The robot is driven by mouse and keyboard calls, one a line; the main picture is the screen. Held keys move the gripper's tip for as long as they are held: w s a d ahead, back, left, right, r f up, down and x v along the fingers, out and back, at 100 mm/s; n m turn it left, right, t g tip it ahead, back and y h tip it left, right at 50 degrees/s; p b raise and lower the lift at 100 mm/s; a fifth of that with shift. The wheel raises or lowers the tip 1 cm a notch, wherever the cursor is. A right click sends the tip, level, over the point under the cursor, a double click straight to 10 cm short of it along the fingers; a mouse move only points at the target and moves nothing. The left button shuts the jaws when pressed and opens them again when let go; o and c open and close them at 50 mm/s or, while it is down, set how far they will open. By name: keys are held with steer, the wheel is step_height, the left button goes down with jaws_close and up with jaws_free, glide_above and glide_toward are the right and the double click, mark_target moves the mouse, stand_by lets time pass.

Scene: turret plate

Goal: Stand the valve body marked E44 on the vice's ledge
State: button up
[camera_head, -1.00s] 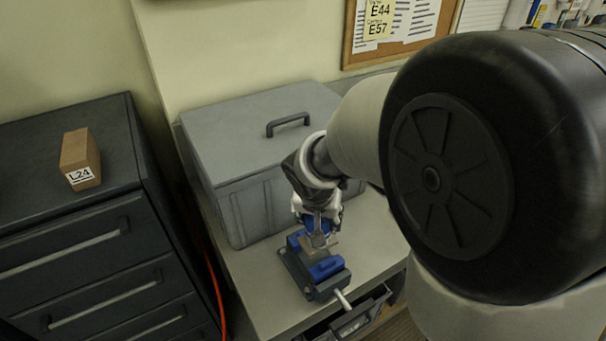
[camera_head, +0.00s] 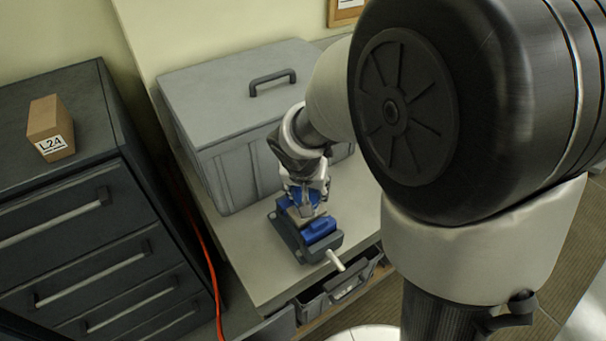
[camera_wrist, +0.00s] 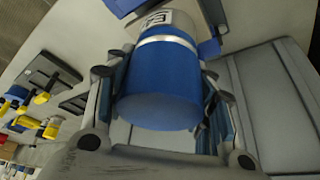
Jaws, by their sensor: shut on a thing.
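My gripper (camera_head: 306,196) is over the vice (camera_head: 318,238) on the bench in the head view. It is shut on a blue cylindrical valve body (camera_wrist: 160,85), which fills the middle of the wrist view between the two fingers. The valve body has a pale band and a white label that starts with what looks like an E; the rest of the mark is cut off. Blue and dark vice parts (camera_wrist: 209,48) show just beyond it in the wrist view. I cannot tell whether the valve body touches the ledge.
A grey lidded box (camera_head: 225,110) stands behind the vice. A cardboard box marked L24 (camera_head: 50,128) is on the dark drawer cabinet (camera_head: 85,95) at left. An open drawer (camera_head: 345,288) juts out below the bench front. The bench left of the vice is clear.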

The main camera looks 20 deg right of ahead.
steer(key=shift+f+b, duration=1.2)
steer(key=shift+b, duration=0.5)
stand_by(1.6)
steer(key=o, duration=1.7)
steer(key=shift+c, duration=0.2)
